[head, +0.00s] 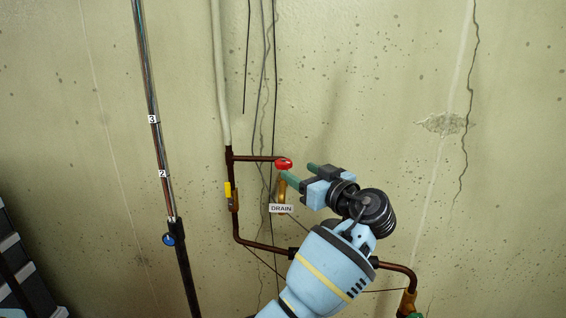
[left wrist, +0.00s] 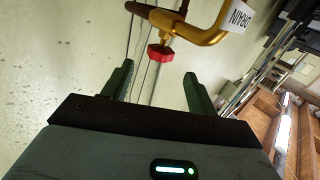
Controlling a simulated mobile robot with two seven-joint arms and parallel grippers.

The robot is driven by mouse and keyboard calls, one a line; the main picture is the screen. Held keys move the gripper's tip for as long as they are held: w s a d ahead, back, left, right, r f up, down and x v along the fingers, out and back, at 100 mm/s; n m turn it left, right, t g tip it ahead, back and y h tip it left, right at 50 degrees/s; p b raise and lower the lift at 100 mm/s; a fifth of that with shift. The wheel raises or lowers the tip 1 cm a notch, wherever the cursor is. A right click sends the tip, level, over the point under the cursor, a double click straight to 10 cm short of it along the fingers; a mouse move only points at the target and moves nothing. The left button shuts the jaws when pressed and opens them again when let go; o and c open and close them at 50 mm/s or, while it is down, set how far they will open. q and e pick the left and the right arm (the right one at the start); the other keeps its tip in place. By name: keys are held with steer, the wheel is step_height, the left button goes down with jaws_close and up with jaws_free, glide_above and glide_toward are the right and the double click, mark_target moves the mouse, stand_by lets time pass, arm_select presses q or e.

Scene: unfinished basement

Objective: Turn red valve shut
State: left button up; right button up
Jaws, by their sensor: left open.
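The red valve (head: 283,163) is a small red handle at the end of a short dark copper branch pipe on the wall, above a brass spout with a white DRAIN tag (head: 281,208). My left gripper (head: 298,171) is open and empty, just right of the valve, with its green fingers pointing toward it. In the left wrist view the red valve (left wrist: 160,53) shows just beyond the fingertips and between them in the picture, on the brass fitting (left wrist: 195,32). The fingers are not closed around it. My right gripper is not in view.
Dark copper pipe (head: 235,222) runs down and right behind my left arm. A yellow valve lever (head: 228,190) is left of the red valve. A blue knob (head: 168,239) is by the slanted pole (head: 158,135) with number tags.

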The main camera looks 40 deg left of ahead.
mark_target(288, 164)
arm_select(q)
steer(key=p+x, duration=0.1)
steer(key=x, duration=0.5)
steer(key=shift+a+r, duration=0.1)
steer(key=shift+r, duration=0.05)
steer(key=shift+x, duration=0.9)
steer(key=shift+f, duration=0.25)
steer(key=c, duration=1)
